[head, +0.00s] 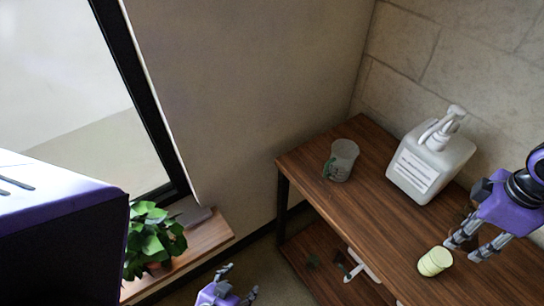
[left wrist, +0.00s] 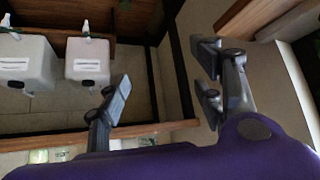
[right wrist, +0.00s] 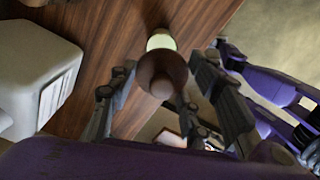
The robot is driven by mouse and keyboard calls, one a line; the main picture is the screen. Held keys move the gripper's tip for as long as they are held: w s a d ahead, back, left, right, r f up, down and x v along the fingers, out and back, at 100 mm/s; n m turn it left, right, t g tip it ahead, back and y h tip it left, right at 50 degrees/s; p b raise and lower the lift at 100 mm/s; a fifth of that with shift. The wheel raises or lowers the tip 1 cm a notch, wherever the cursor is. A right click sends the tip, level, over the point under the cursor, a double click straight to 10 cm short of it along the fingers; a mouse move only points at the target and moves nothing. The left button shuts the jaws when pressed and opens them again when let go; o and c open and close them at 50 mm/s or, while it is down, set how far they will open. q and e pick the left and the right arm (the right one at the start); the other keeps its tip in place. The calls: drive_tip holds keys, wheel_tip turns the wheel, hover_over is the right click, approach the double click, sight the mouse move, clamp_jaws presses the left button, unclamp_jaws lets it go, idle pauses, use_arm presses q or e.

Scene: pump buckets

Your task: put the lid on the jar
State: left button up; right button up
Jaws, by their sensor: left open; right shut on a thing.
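A small pale yellow-green jar (head: 435,261) stands on the brown wooden table, left of my right gripper (head: 466,250). In the right wrist view a round brown lid with a knob (right wrist: 162,75) sits between the fingers of my right gripper (right wrist: 160,85), which is shut on it. The pale jar (right wrist: 160,41) shows behind the lid there, partly hidden by it. In the head view the lid is hard to make out against the brown table. My left gripper (head: 240,284) is open and empty, low and left of the table; its spread fingers show in the left wrist view (left wrist: 163,85).
A white pump bucket (head: 415,172) stands at the back of the table (head: 375,205), near the wall. A translucent cup (head: 342,160) stands at the far left corner. A plant (head: 155,240) sits on a low shelf by the window. The table between cup and jar is clear.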

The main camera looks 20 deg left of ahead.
drive_tip(key=shift+d+f, duration=0.15)
drive_tip(key=shift+f, duration=0.1)
use_arm(q)
drive_tip(key=s+f+b, duration=0.1)
drive_tip(key=s+a+f+b, duration=0.1)
drive_tip(key=shift+f+g+b, duration=0.3)
drive_tip(key=shift+f+b, duration=0.05)
use_arm(e)
wheel_tip(320, 180, down, 6)
idle(0.5)
use_arm(q)
drive_tip(key=shift+w+a+r, duration=0.15)
drive_tip(key=shift+w+r, duration=0.05)
drive_tip(key=shift+r, duration=0.05)
idle(0.3)
drive_tip(key=shift+w+r, duration=0.15)
drive_tip(key=shift+w, duration=0.05)
idle(0.4)
drive_tip(key=shift+w+r+p, duration=0.35)
drive_tip(key=shift+r+p, duration=0.05)
drive_tip(key=shift+p, duration=0.1)
drive_tip(key=shift+w+d+r, duration=0.2)
idle(0.7)
